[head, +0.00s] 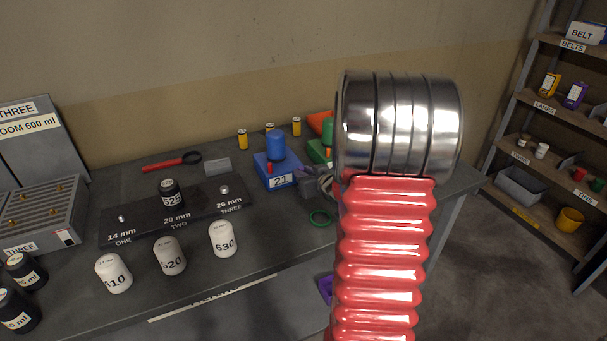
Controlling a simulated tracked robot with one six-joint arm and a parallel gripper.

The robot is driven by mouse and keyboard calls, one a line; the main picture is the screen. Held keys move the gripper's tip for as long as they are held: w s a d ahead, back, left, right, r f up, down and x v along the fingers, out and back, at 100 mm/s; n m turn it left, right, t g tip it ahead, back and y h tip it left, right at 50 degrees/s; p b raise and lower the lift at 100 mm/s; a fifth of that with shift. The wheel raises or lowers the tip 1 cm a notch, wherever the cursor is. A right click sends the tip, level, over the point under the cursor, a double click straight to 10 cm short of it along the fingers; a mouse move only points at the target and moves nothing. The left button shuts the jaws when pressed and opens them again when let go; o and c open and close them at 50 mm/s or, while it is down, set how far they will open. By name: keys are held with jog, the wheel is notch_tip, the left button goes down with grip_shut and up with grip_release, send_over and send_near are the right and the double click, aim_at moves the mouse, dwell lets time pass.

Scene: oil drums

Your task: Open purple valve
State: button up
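A purple piece (325,288) shows at the table's front edge, mostly hidden behind my red ribbed arm. I cannot tell whether it is the purple valve. A grey, jaw-like part (318,182) sticks out to the left of my arm, beside the blue drum; it appears to be my gripper. My arm hides most of it, so I cannot tell whether it is open or shut, or whether it holds anything. It appears apart from the purple piece in the picture.
A blue drum (276,146) stands on a blue base marked 21. A green ring (321,218) lies on the dark table (270,240). White weights (170,256) stand before a black plate (140,225). A shelf rack (550,110) stands at right, with clear floor before it.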

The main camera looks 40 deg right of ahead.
grip_shut()
jog(key=shift+a, duration=0.15)
